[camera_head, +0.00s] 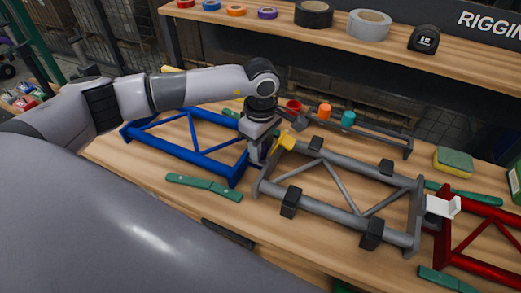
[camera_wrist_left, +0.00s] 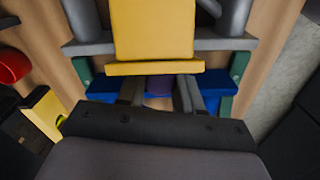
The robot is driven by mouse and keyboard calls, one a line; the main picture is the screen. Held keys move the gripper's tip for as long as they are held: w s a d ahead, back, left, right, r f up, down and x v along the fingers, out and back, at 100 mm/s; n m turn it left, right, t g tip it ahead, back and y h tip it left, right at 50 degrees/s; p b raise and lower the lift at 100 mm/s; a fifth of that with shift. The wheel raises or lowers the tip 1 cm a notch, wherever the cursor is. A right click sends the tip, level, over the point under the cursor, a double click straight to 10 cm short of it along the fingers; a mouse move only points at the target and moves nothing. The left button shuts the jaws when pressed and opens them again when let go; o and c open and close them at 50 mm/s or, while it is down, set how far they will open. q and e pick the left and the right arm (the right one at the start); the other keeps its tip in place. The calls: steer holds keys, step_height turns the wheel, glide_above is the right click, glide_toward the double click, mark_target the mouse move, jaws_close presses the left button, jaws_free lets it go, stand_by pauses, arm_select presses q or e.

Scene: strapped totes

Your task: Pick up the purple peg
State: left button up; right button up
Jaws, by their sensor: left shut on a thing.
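The purple peg (camera_wrist_left: 158,87) shows in the left wrist view as a small patch between my left gripper's two fingers (camera_wrist_left: 159,93). The fingers are closed against its sides, and most of it is hidden. In the head view my left gripper (camera_head: 256,150) points down between the blue frame (camera_head: 190,152) and the grey frame (camera_head: 340,212), and the peg is hidden there. A yellow block (camera_head: 286,139) sits on the grey frame's left end, right beside the gripper; it looms large in the left wrist view (camera_wrist_left: 153,30). My right gripper is not in view.
Red (camera_head: 293,106), orange (camera_head: 324,111) and teal (camera_head: 348,118) pegs stand around a grey rack (camera_head: 375,133) behind. A red frame (camera_head: 480,240) with a white block (camera_head: 442,206) near it is at right. Green straps (camera_head: 204,186) lie on the bench. A shelf (camera_head: 300,36) holds tape rolls.

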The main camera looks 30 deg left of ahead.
arm_select(q)
step_height(320, 180, up, 25)
steer(key=p, duration=0.2)
stand_by(0.8)
stand_by(1.0)
